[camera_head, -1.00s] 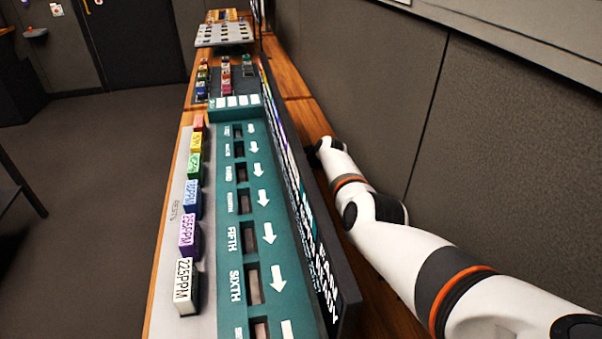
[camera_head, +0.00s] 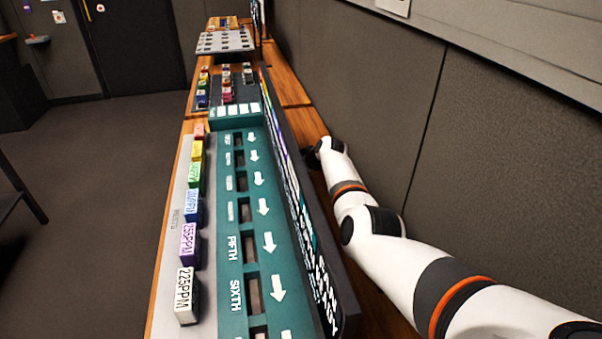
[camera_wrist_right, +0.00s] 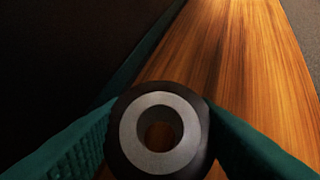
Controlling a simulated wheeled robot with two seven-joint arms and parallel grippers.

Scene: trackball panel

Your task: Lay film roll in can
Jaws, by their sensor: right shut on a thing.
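In the right wrist view, the film roll (camera_wrist_right: 184,131) is a short black cylinder with a grey ring face and an open centre hole. My right gripper (camera_wrist_right: 160,125) is shut on it, with one teal finger on each side. The roll's face points at the wrist camera, over a wooden surface. In the head view my right arm reaches forward along the right side of the long panel; its gripper and the roll cannot be made out there. I cannot identify the can in either view. My left gripper is not in view.
A long teal panel (camera_head: 232,270) with slots and white arrows stands on a wooden bench (camera_head: 306,125). Coloured labelled blocks, such as the white 225PPM block (camera_head: 186,296), line its left side. A dark upright sign board (camera_head: 345,308) stands between panel and arm. A grey wall (camera_head: 520,160) is right.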

